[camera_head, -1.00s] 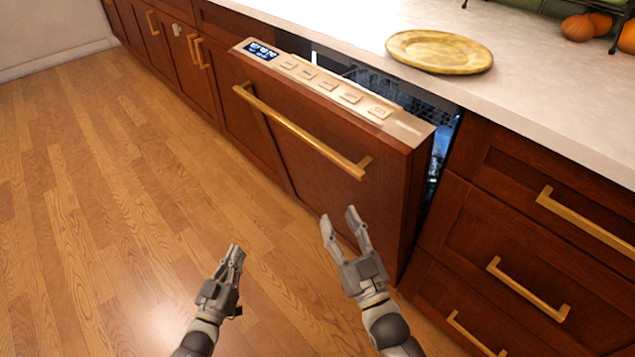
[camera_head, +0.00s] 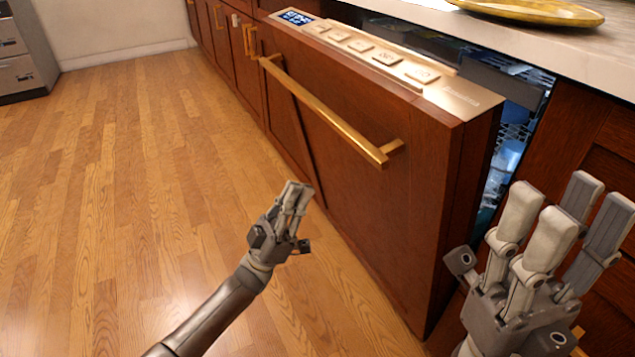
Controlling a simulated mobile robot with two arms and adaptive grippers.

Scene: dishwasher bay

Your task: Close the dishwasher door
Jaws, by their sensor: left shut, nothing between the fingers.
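The dishwasher door (camera_head: 385,190) is a dark wood panel with a gold handle (camera_head: 325,112) and a control strip (camera_head: 385,65) with a lit display on top. It stands partly open, its top tilted out from the counter, and the bluish interior (camera_head: 505,165) shows in the gap. My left gripper (camera_head: 297,190) is shut and empty, in front of the door's lower left part and below the handle; I cannot tell if it touches. My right gripper (camera_head: 567,205) is raised at the lower right, beside the door's right edge, with its fingers apart and nothing seen between them.
The pale counter (camera_head: 440,22) runs above the dishwasher, with a yellow plate (camera_head: 530,10) on it. Dark wood drawers (camera_head: 605,145) are on the right, partly behind my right gripper. The wooden floor (camera_head: 140,180) is clear on the left. A grey cabinet (camera_head: 22,50) stands far left.

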